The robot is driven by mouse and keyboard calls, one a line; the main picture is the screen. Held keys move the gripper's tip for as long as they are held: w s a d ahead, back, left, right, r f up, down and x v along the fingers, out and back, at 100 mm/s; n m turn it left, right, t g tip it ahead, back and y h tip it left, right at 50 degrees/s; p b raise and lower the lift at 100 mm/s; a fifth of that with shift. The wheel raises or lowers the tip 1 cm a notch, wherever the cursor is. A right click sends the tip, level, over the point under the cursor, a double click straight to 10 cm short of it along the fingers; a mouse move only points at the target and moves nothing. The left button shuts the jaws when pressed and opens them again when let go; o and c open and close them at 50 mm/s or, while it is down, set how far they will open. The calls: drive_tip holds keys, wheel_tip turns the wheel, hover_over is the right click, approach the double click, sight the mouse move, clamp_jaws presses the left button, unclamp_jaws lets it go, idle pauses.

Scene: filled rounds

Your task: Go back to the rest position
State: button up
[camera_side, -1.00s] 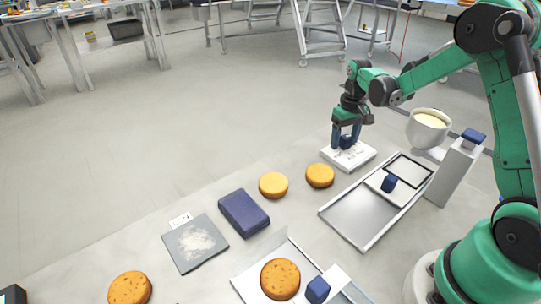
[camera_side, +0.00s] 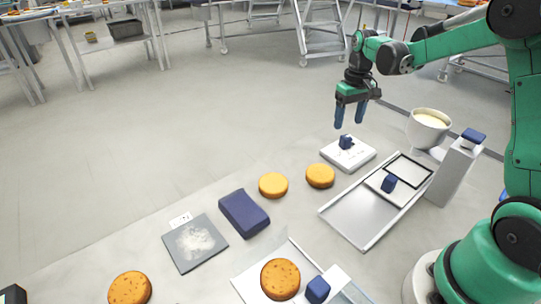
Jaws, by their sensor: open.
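My gripper (camera_side: 348,112) is open and empty, with its two blue fingers pointing down. It hangs in the air above a white flat block (camera_side: 362,156) with a small dark blue knob (camera_side: 346,142) on its top. The fingers are clear of the knob. The white block lies flat on the table near its far edge.
Round cakes lie on the table (camera_side: 110,262): two plain ones (camera_side: 273,185) (camera_side: 320,176) and speckled ones (camera_side: 130,288) (camera_side: 280,279). A metal tray (camera_side: 345,222), a cream-filled bowl (camera_side: 428,130), a grey post (camera_side: 452,175), a dark blue block (camera_side: 244,213) and a floured slate (camera_side: 182,258) stand around.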

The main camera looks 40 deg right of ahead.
drive_tip(key=s+a+r+n+t, duration=0.1)
drive_tip(key=s+a+r+t, duration=0.2)
drive_tip(key=a, duration=0.5)
drive_tip(key=s+a+r+n+t, duration=0.1)
drive_tip(key=s+a+r+t, duration=0.2)
drive_tip(key=a, duration=0.5)
drive_tip(key=s+t, duration=0.1)
drive_tip(key=s, duration=0.1)
drive_tip(key=shift+s+n, duration=0.4)
